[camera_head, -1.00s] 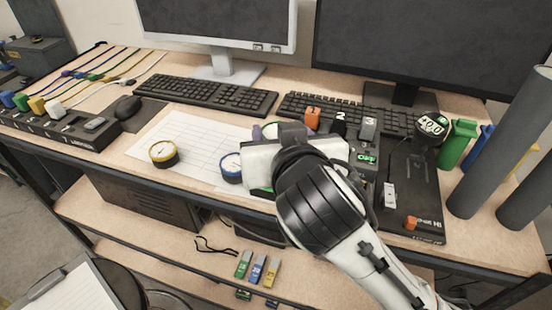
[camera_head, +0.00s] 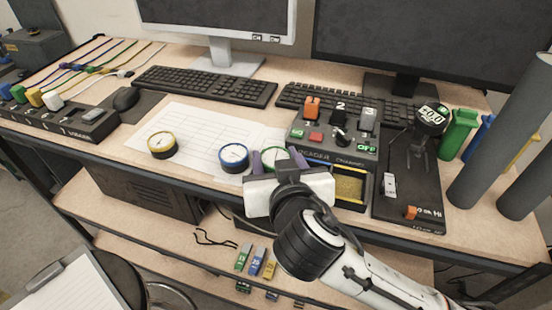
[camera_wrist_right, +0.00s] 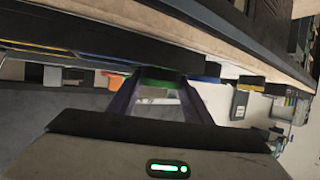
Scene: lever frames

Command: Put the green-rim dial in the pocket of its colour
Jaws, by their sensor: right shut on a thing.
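The green-rim dial (camera_head: 271,156) shows between the purple fingers of my right gripper (camera_head: 277,160), which is shut on it near the table's front edge. In the right wrist view its green rim (camera_wrist_right: 160,82) sits between the fingertips. A dark pocket tray (camera_head: 369,191) lies just right of my gripper at the front edge. Its yellow pocket (camera_head: 349,187) shows; the gripper hides its left part, so I cannot see a green pocket. My left gripper is not in view.
A blue-rim dial (camera_head: 234,157) and a yellow-rim dial (camera_head: 162,145) lie on the white sheet (camera_head: 200,128) to the left. A switch panel (camera_head: 335,140) stands behind the tray. A black stand (camera_head: 408,190) and grey tubes (camera_head: 497,150) are at right.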

